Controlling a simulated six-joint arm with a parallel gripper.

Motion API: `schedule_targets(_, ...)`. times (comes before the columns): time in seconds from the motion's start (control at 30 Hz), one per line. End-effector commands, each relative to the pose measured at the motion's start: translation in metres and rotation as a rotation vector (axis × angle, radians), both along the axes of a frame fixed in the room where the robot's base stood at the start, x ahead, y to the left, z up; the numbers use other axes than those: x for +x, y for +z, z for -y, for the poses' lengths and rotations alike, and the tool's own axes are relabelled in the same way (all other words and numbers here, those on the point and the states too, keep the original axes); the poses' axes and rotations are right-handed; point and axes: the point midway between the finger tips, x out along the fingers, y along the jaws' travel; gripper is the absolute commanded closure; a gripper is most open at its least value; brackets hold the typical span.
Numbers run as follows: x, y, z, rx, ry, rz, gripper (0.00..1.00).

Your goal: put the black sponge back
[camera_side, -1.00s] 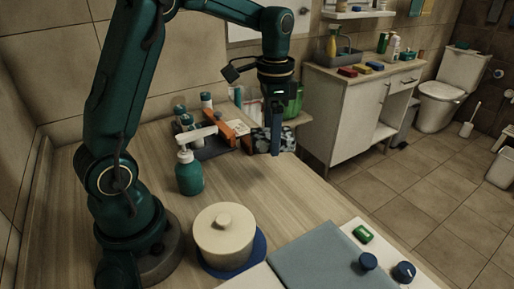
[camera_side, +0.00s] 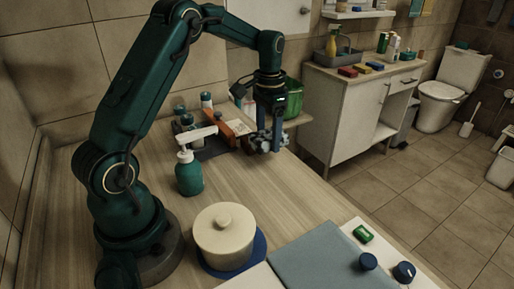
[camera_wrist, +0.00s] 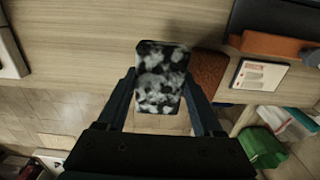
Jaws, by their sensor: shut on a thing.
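My gripper (camera_wrist: 160,95) is shut on a mottled black-and-white block, the black sponge (camera_wrist: 161,75), which lies between the two fingers in the wrist view. In the side view, my gripper (camera_side: 267,141) is at the far right part of the wooden counter, with the sponge (camera_side: 257,144) partly hidden by the fingers. The sponge's exact height above the counter is hard to tell. A rust-brown patch or pad (camera_wrist: 209,72) lies just right of the sponge in the wrist view.
An orange-brown block (camera_wrist: 270,45), a printed card (camera_wrist: 259,74) and a dark tray (camera_side: 212,149) are close by. A teal pump bottle (camera_side: 189,177) and a lidded pot (camera_side: 223,240) stand nearer the side camera. A green bin (camera_side: 293,97) stands beyond the counter edge.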

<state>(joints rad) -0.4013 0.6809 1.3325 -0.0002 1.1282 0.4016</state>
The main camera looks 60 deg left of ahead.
Motion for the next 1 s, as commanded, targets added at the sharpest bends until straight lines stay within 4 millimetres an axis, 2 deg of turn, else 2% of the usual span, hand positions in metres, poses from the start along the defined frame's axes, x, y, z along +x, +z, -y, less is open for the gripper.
schedule_targets(0.03, 0.006, -0.006, 0.008, -0.001, -0.005, -0.002, 0.84)
schedule_targets(0.2, 0.018, -0.016, 0.019, 0.000, -0.001, 0.000, 0.84)
schedule_targets(0.27, 0.019, -0.018, 0.020, 0.000, 0.000, -0.001, 0.84)
schedule_targets(0.57, 0.018, -0.055, 0.020, -0.001, 0.001, -0.003, 0.84)
schedule_targets(0.97, 0.019, -0.059, 0.020, 0.000, 0.001, 0.000, 0.84)
schedule_targets(1.0, 0.019, -0.060, 0.020, 0.000, 0.000, 0.001, 0.24)
